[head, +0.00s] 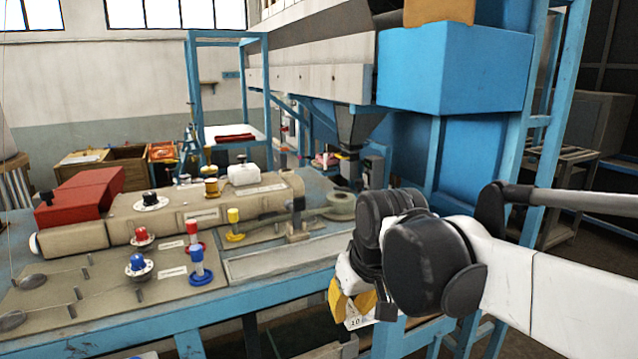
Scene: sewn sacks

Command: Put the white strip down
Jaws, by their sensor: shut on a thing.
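My gripper (352,302) is at the front right edge of the workbench, pointing down, with yellow parts at its fingers. It is shut on a small white strip (357,321) with dark print on it. The strip shows just below the fingers; its upper part is hidden by them. My black and white arm reaches in from the right and covers the area behind the gripper.
The blue-edged workbench (250,296) holds a long beige machine body (170,212), red boxes (85,190), a white canister (244,174) and several coloured spools. A blue frame and bin (455,68) stand at right.

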